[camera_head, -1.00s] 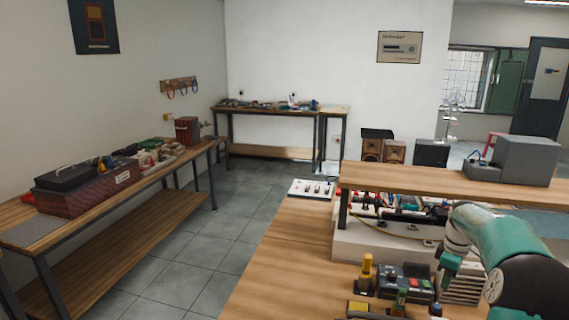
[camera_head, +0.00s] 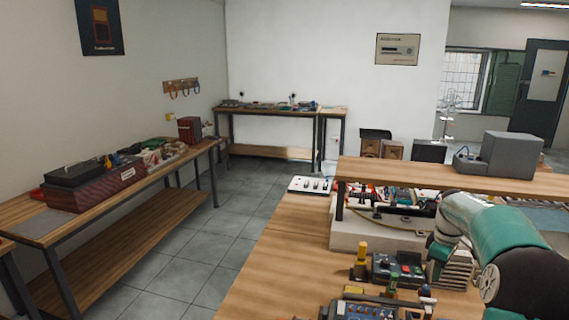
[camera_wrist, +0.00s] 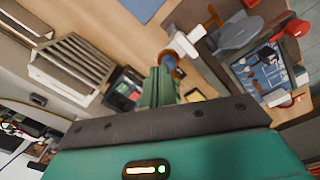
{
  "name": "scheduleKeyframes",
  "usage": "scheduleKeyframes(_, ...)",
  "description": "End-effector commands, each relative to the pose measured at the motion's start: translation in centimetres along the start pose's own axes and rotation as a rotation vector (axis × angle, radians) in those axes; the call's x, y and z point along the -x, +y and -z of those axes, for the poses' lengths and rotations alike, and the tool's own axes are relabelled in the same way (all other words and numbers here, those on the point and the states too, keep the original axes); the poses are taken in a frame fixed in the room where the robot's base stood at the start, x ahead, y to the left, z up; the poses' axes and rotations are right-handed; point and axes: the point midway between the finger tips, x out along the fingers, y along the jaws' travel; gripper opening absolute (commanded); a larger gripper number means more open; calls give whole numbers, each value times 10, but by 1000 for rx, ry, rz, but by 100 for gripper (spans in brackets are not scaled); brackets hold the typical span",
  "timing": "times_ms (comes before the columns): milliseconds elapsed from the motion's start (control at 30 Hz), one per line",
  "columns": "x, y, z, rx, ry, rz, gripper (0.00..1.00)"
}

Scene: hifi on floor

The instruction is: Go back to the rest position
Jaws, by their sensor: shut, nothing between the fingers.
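My gripper (camera_wrist: 160,85) shows in the wrist view as narrow green fingers closed together, with nothing held between them. The fingers point over the wooden bench, near a white and brown object (camera_wrist: 180,48). In the head view my green and black arm reaches in from the right edge over the bench (camera_head: 262,275). The gripper's fingertips cannot be made out in the head view.
A yellow-topped device (camera_head: 361,260) and a black control box (camera_head: 397,268) stand close to my arm. A raised wooden shelf (camera_head: 420,176) carries a grey machine (camera_head: 500,155). A side bench (camera_head: 110,190) stands left; tiled floor (camera_head: 205,245) between is clear.

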Motion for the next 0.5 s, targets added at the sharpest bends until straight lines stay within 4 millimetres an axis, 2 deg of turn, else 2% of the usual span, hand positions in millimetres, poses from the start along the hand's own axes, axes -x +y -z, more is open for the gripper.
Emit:
scheduleKeyframes(267, 50, -52, 17, -81, 16, -62, 0)
scheduleKeyframes(500, 101, -132, 23, -208, 67, -133, 0)
